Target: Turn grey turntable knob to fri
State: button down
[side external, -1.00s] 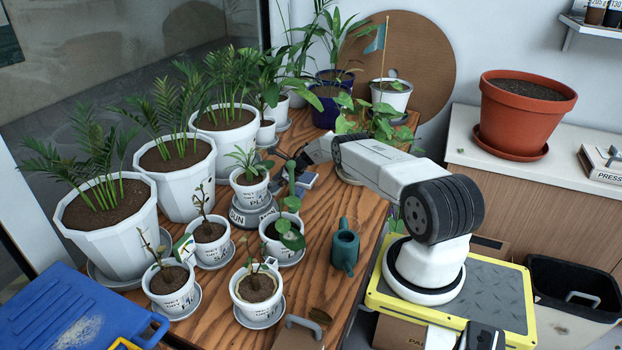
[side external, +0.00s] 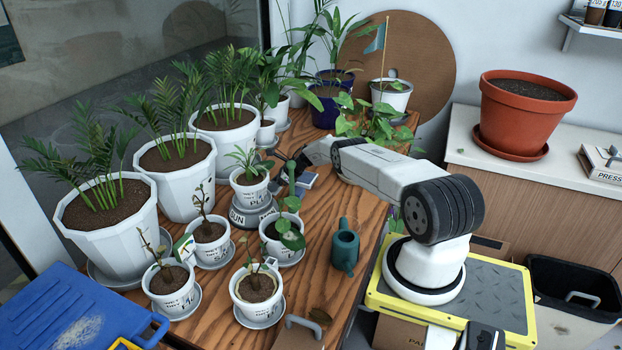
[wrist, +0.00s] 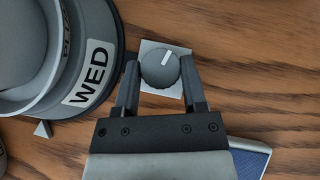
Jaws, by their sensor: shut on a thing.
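The grey knob (wrist: 158,74) sits on a small light square plate on the wooden table, with a white mark on its top pointing up and slightly right in the wrist view. My gripper (wrist: 159,67) is shut on it, one finger at each side. Left of the knob is the round grey turntable (wrist: 109,62), with a label reading WED facing the lower right. A small grey triangle (wrist: 42,129) lies by its rim. In the side view the turntable (side external: 240,216) carries a white potted plant (side external: 250,187) and shows SUN. The knob is hidden there.
Several small white pots, one of them a front pot (side external: 257,290), stand close around the turntable. A blue and white object (wrist: 250,157) lies by my gripper. Bare wood shows right of the knob.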

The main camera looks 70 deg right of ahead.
jog(key=shift+a+m+h, duration=0.15)
jog(key=shift+m+h, duration=0.95)
jog(key=shift+m, duration=0.3)
jog(key=shift+m+h, duration=0.3)
jog(key=shift+m, duration=0.1)
jog(key=shift+a+m+h, duration=0.1)
jog(key=shift+m+h, duration=0.5)
jog(key=shift+m, duration=0.1)
jog(key=shift+w+r+m+g+h, duration=0.1)
jog(key=shift+m+g+h, duration=0.2)
jog(key=shift+m+h, duration=0.85)
jog(key=shift+c, duration=0.7)
grip_release()
jog(key=shift+n+t+y, duration=0.4)
jog(key=shift+n+y, duration=1.05)
